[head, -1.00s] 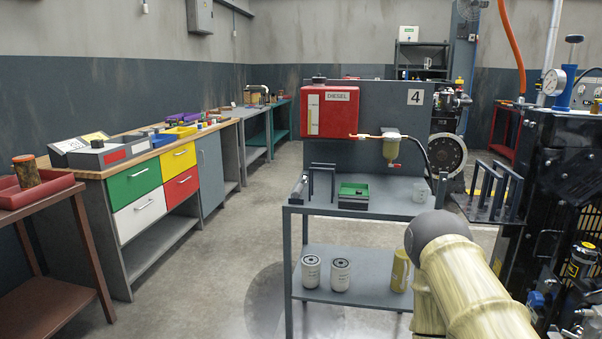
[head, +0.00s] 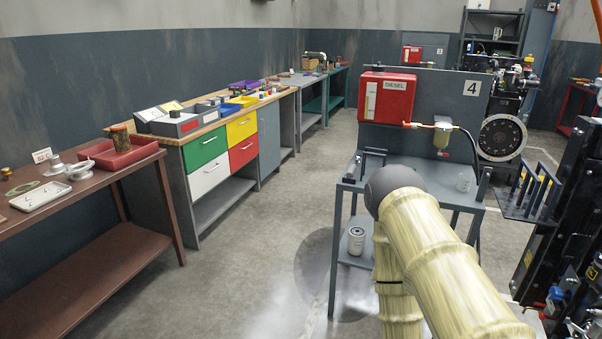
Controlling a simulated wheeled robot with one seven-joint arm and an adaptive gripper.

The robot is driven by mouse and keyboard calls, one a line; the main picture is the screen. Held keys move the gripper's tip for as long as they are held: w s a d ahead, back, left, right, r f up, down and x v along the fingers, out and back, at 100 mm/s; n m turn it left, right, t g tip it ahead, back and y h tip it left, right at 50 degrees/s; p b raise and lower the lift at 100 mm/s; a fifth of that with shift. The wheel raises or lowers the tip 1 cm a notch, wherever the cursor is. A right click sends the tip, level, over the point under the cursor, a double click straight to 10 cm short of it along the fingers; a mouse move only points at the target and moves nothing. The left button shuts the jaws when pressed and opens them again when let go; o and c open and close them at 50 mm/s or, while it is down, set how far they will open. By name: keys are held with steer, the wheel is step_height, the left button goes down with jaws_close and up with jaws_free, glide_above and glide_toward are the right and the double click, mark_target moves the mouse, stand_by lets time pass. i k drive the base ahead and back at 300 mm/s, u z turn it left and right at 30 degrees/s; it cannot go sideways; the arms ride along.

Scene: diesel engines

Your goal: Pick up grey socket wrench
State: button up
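I cannot make out a grey socket wrench in the head view. Small items lie on the wooden-topped workbench (head: 209,127) at left centre, too small to name for sure. My arm reaches up from the lower right, in front of the grey metal cart (head: 421,181), and hides much of the cart's top. My gripper is not in view.
A brown table (head: 96,184) with a white tray (head: 47,196) and a red bin (head: 119,152) stands at left. Engine equipment fills the right edge. The middle floor is clear.

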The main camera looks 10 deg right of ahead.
mark_target(352, 168)
steer(key=u, duration=0.7)
steer(key=k, duration=1)
steer(key=u, duration=0.65)
steer(key=i, duration=2.9)
steer(key=z, duration=0.55)
steer(key=i, duration=1.65)
steer(key=z, duration=1.55)
steer(key=i, duration=0.9)
steer(key=z, duration=0.95)
